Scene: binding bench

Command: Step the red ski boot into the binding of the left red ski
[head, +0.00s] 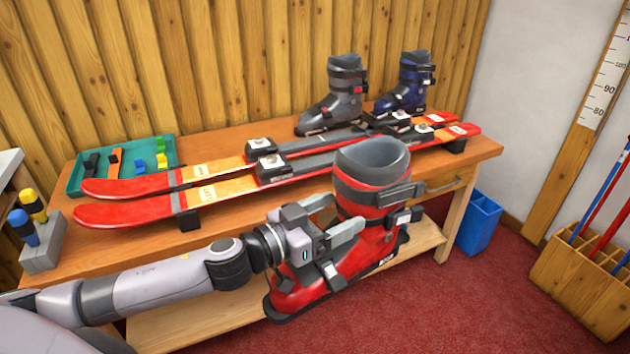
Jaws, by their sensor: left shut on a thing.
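The red ski boot (350,255) with a grey liner and buckles hangs in front of the bench, its toe toward the lower left. My left gripper (341,217) is shut on the boot's shaft from the left. Two red-and-orange skis lie side by side on the bench, tips to the left: a near ski (135,211) and a far ski (130,187). The near ski's front binding piece (273,169) is empty; the boot covers some of this ski behind it. The far ski's front binding piece (261,148) is empty too. My right gripper is not in view.
A grey boot (340,100) and a blue boot (408,85) stand at the bench's back. A green tray (80,180) of small parts and a block of screwdrivers (42,255) are at left. A blue bin (478,225) and a wooden pole rack (580,285) stand right.

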